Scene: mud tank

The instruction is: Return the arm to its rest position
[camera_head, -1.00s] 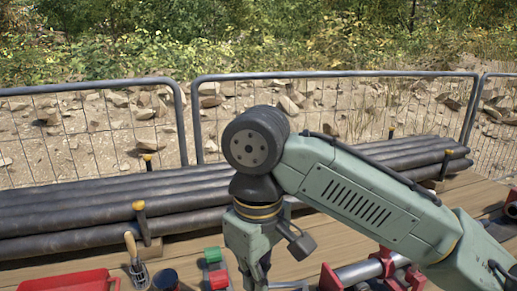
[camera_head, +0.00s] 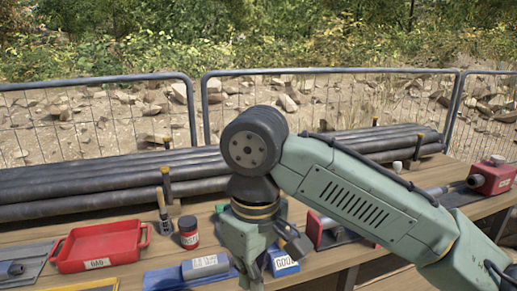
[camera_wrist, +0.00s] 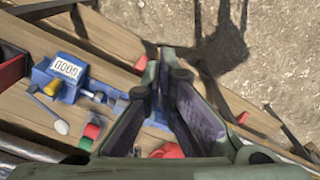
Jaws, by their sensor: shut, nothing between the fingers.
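My green arm bends over the bench in the head view, with its wrist (camera_head: 250,235) pointing down. The fingertips are cut off by the lower edge of that view. In the wrist view my gripper (camera_wrist: 166,62) has its two fingers meeting at the tips, with nothing held between them. It hangs over the bench's edge, with bare ground beyond.
A blue box with a digit display (camera_wrist: 66,68) lies left of my gripper. A mesh fence (camera_head: 330,100) stands behind.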

